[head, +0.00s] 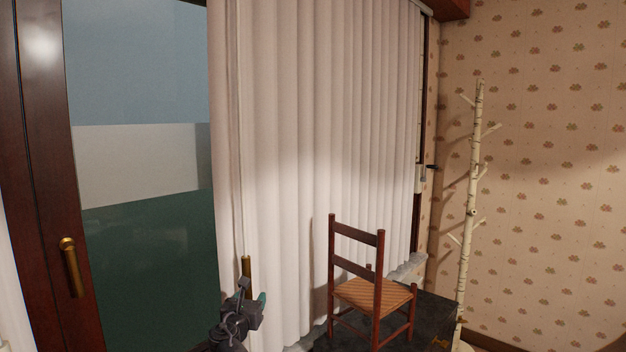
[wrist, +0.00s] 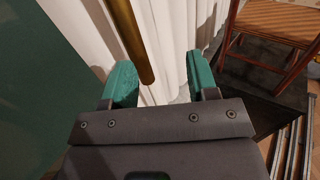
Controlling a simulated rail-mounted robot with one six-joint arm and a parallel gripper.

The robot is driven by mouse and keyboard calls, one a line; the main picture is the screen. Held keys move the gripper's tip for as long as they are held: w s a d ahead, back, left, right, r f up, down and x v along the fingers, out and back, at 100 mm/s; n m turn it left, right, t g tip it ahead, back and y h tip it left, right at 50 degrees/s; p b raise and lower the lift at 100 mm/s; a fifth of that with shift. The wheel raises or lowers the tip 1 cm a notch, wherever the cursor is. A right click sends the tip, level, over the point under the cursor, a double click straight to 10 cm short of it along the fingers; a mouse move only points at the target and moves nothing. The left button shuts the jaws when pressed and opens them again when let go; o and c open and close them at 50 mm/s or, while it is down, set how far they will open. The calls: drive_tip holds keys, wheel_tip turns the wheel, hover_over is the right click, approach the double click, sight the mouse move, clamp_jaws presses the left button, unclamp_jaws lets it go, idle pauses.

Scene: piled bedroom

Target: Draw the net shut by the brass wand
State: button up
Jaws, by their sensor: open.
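The net (head: 320,130) is a pale pleated curtain hanging across the right part of the window. Its left edge stands beside the bare glass. The brass wand (head: 246,267) hangs at that left edge, and only a short piece shows above my gripper (head: 252,305). In the wrist view the wand (wrist: 131,40) comes down from the top and ends between the two green fingertips, nearer the left one. My gripper (wrist: 160,80) is open around the wand's lower end. I cannot tell whether a finger touches it. The net (wrist: 175,30) hangs close behind.
A wooden chair (head: 373,288) with a woven seat stands on a dark chest (head: 425,312), right of my gripper and before the net. A birch coat stand (head: 472,200) is at the right. The dark window frame (head: 40,150) with a brass handle (head: 71,268) is at the left.

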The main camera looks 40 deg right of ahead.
drive_tip(key=s, duration=0.3)
drive_tip(key=s+d, duration=0.1)
drive_tip(key=s, duration=0.1)
drive_tip(key=shift+s, duration=0.2)
